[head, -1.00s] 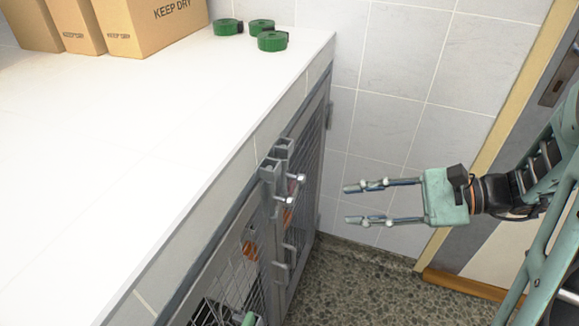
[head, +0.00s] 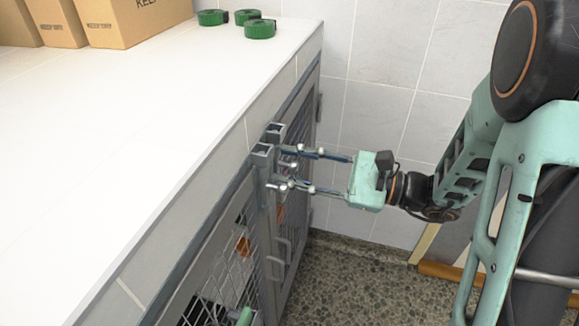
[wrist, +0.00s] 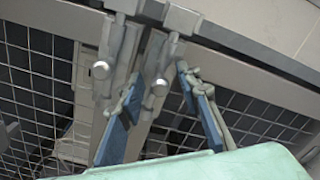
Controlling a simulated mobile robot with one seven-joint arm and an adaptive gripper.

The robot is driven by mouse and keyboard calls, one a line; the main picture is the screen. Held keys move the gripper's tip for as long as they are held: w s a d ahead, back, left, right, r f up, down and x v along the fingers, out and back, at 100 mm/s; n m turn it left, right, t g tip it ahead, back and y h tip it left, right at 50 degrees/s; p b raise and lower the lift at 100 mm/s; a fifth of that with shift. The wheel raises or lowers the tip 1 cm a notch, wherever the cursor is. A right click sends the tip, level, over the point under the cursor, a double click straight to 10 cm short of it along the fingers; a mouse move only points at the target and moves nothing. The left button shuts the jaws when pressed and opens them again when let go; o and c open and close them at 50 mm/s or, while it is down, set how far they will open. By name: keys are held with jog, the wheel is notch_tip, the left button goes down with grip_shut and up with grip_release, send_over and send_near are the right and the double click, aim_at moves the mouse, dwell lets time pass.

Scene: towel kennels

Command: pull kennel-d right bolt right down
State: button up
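Two grey bolts hang side by side at the top, where two mesh kennel doors meet. The right bolt (wrist: 160,88) shows its round knob in the wrist view; in the head view it is the farther bolt (head: 275,129). The left bolt (wrist: 101,70) is the nearer bolt (head: 262,153) in the head view. My gripper (head: 277,168) is open, its fingers pointing at the doors. In the wrist view its fingertips (wrist: 158,76) lie on either side of the right bolt's knob. I cannot tell whether they touch it. No kennel letter is readable.
A white countertop (head: 140,150) overhangs the kennels, with green rolls (head: 259,29) and cardboard boxes (head: 135,22) on it. Door handles (head: 278,268) stick out below the bolts. Speckled floor (head: 340,285) is clear beside the doors; a tiled wall (head: 385,55) stands behind.

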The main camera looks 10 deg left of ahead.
jog(key=shift+a, duration=0.3)
grip_shut()
